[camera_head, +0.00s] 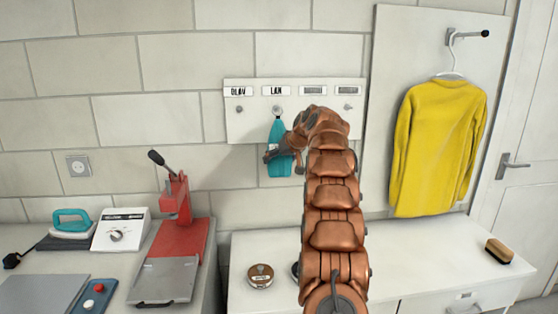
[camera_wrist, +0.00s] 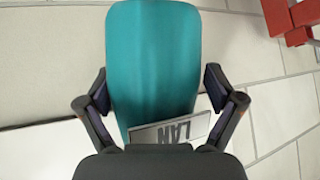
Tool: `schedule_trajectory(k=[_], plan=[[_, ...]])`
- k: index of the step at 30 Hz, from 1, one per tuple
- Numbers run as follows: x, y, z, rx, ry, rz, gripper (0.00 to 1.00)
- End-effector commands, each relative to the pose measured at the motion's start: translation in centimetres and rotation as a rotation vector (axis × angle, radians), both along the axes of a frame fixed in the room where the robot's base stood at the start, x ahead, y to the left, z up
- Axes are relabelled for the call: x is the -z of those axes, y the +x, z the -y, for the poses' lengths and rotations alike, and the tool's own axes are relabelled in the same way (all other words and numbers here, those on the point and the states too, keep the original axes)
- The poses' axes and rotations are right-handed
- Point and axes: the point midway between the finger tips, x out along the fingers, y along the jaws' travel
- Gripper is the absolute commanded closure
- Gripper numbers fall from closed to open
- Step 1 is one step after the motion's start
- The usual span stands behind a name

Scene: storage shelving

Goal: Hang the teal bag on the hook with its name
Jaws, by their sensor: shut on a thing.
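The teal bag (camera_head: 277,134) hangs upright against the wall just under the second hook (camera_head: 277,110) of the white hook board (camera_head: 255,126). Its narrow top reaches up to that hook; whether the loop is around the hook is too small to tell. The label above this hook reads LAN. In the wrist view the bag (camera_wrist: 152,50) carries a grey tag (camera_wrist: 170,133) with LAN upside down. My gripper (camera_head: 284,160) is shut on the bag, with one finger at each side of it.
Other hooks on the board are bare, the first labelled OLAV. A yellow sweater (camera_head: 435,145) hangs at right. Below stand a white counter (camera_head: 410,265) with a round tin (camera_head: 260,276) and a brush (camera_head: 499,250), and a red press (camera_head: 178,225) at left.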

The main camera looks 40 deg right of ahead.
Motion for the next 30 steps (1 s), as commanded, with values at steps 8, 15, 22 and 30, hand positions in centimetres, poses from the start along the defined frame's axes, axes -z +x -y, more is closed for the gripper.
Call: schedule_trajectory(k=[8, 15, 22, 30], plan=[[0.2, -0.1, 0.1, 0.002, 0.003, -0.003, 0.00], [0.2, -0.1, 0.0, 0.001, 0.002, -0.003, 0.00], [-0.4, -0.5, 0.0, 0.000, 0.000, -0.002, 0.00], [-2.5, -2.6, -0.4, 0.001, 0.001, 0.000, 0.00]])
